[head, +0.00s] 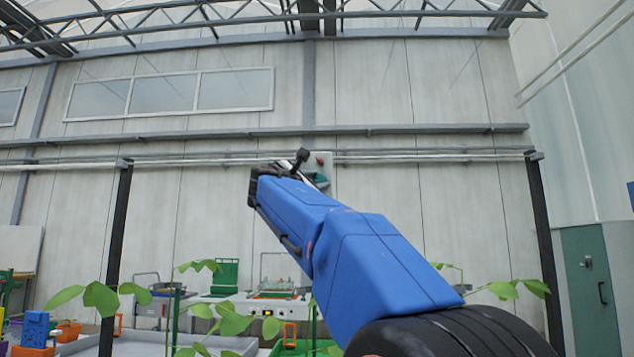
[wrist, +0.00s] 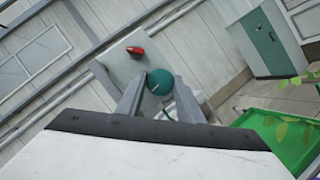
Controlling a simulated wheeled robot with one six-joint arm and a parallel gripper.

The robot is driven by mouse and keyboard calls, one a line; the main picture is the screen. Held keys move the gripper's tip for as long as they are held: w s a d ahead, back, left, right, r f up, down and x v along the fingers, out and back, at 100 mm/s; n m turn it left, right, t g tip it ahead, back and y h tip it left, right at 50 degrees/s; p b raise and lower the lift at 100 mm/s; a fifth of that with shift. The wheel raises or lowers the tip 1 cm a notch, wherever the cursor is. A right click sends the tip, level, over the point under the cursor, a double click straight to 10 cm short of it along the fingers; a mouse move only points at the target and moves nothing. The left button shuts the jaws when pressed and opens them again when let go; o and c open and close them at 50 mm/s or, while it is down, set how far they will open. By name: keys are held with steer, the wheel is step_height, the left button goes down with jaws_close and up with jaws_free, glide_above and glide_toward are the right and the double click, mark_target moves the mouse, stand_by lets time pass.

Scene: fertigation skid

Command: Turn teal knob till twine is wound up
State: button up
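The teal knob (wrist: 159,82) is round and sits on a pale panel (wrist: 121,67) on the wall side. In the wrist view it shows between the two fingertips of my gripper (wrist: 160,77), with one finger close along each side. I cannot tell whether the fingers press on it or stand just clear. In the head view my gripper (head: 301,172) reaches up to the panel, and only a little of the knob shows behind it. I cannot make out any twine.
A red knob or switch (wrist: 135,50) is on the same panel, close to the teal knob. A green tray (wrist: 290,135) and a teal cabinet (wrist: 268,45) lie to the right. Leafy plants (head: 232,322) and a bench with equipment (head: 272,308) stand below my arm.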

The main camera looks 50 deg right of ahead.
steer(key=shift+m+g, duration=0.3)
steer(key=shift+m, duration=0.1)
steer(key=m, duration=0.2)
steer(key=m+g+y, duration=0.1)
steer(key=shift+w+r+m, duration=0.15)
steer(key=shift+m, duration=0.25)
steer(key=m+g+y, duration=0.1)
steer(key=m+y, duration=0.1)
steer(key=m, duration=0.3)
steer(key=shift+r, duration=0.15)
steer(key=m+y, duration=0.2)
steer(key=m, duration=0.2)
steer(key=shift+d+r+y, duration=0.1)
steer(key=shift+y, duration=0.3)
steer(key=shift+s+m+t+y, duration=0.25)
steer(key=shift+m+t+y, duration=0.45)
steer(key=shift+m+y, duration=0.65)
steer(key=shift+m+h, duration=0.25)
steer(key=shift+m, duration=0.1)
steer(key=o, duration=1.1)
steer(key=shift+c, duration=0.2)
steer(key=shift+r, duration=0.1)
